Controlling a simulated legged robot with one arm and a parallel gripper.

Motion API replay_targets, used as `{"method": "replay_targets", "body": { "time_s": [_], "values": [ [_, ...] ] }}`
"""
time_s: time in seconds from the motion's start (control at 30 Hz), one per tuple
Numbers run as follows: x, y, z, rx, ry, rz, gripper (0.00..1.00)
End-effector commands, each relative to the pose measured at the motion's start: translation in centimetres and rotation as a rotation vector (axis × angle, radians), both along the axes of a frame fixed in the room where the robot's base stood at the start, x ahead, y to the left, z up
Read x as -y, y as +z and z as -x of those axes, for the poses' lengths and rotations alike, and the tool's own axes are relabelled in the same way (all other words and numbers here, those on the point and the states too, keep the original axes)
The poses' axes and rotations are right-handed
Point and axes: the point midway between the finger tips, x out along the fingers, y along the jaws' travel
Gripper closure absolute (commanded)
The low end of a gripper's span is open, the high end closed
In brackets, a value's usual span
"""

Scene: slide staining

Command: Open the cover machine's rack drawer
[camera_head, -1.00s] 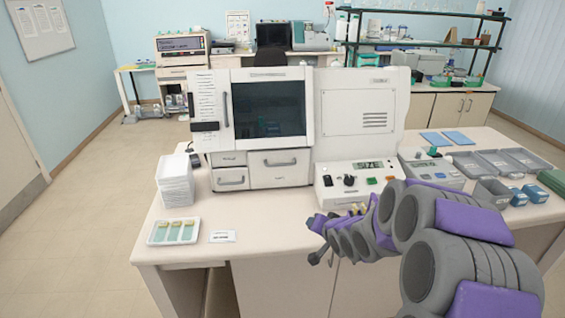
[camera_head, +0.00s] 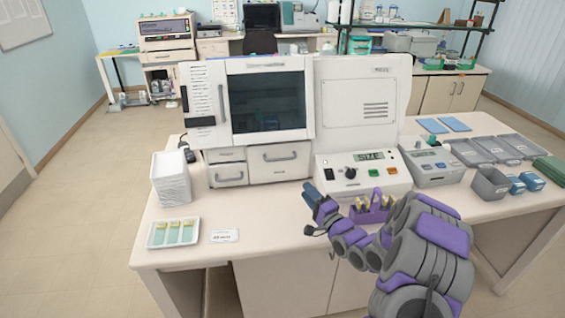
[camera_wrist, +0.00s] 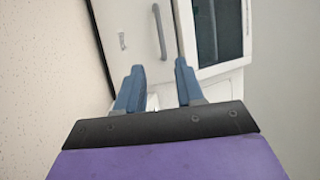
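The white cover machine (camera_head: 210,75) stands on the bench with a dark window (camera_head: 268,102). Below the window is a wide drawer with a grey bar handle (camera_head: 280,158); two smaller drawers (camera_head: 228,174) are stacked to its left. All the drawers look shut. My gripper (camera_head: 310,192) is in front of the machine, low over the bench, right of the wide drawer and apart from it. In the wrist view its blue fingers (camera_wrist: 157,82) are spread and empty.
A purple rack (camera_head: 370,213) with several yellowish slides stands beside my arm. A control panel (camera_head: 362,178) is right of the drawers. A slide tray (camera_head: 174,232), a label card (camera_head: 225,236) and a white stack (camera_head: 171,178) are left. The bench front below the drawers is clear.

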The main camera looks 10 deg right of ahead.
Motion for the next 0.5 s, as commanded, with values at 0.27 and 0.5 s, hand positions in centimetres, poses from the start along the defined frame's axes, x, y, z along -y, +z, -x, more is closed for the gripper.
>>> {"method": "replay_targets", "body": {
  "time_s": [0.27,0.5],
  "values": [
    [-1.9,0.7,-4.1,0.002,0.002,0.004,0.63],
    [-3.5,1.4,-7.9,0.002,0.002,0.006,0.63]
  ]
}}
